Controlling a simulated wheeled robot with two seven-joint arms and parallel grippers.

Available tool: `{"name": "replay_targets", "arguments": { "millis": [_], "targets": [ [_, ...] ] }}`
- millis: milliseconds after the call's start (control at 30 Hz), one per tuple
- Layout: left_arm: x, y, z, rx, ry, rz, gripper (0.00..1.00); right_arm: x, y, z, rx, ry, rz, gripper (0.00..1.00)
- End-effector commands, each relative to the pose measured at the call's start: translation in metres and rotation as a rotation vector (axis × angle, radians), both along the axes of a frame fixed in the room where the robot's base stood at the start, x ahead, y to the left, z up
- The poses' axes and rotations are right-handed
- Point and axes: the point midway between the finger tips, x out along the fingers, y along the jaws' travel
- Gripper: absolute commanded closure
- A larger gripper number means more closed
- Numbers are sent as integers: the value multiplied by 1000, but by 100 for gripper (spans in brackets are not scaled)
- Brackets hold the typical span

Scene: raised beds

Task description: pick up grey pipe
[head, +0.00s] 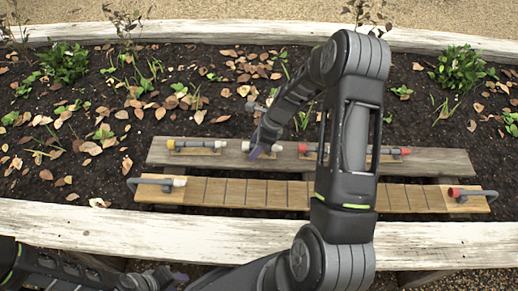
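Several grey pipe pieces with coloured ends rest on the wooden boards. A grey bent pipe with a white end (155,182) lies at the front board's left end. A similar bent grey pipe with a red end (470,193) lies at its right end. On the back board, a short pipe with a white end (246,146) is partly hidden by my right gripper (260,150). That gripper points down onto it; contact and finger opening are unclear. My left gripper (172,278) is low at the front left, beyond the bed's edge, apart from the pipes; its fingers are unclear.
A yellow-ended pipe (193,145) and a red-ended pipe (393,151), partly covered by my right arm, lie on the back board (440,163). A white timber edge (90,222) runs in front. Soil, leaves and plants (65,62) lie behind.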

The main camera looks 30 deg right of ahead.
Motion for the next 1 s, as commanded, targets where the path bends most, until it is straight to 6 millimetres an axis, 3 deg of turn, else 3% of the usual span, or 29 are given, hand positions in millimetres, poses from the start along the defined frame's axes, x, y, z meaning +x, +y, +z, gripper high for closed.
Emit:
{"name": "replay_targets", "arguments": {
  "millis": [600,1000],
  "targets": [
    [0,0,0,0,0,0,64,0,0,0,0,0,0,100],
    [0,0,1,0,0,0,64,0,0,2,-1,-1,0,100]
  ]
}}
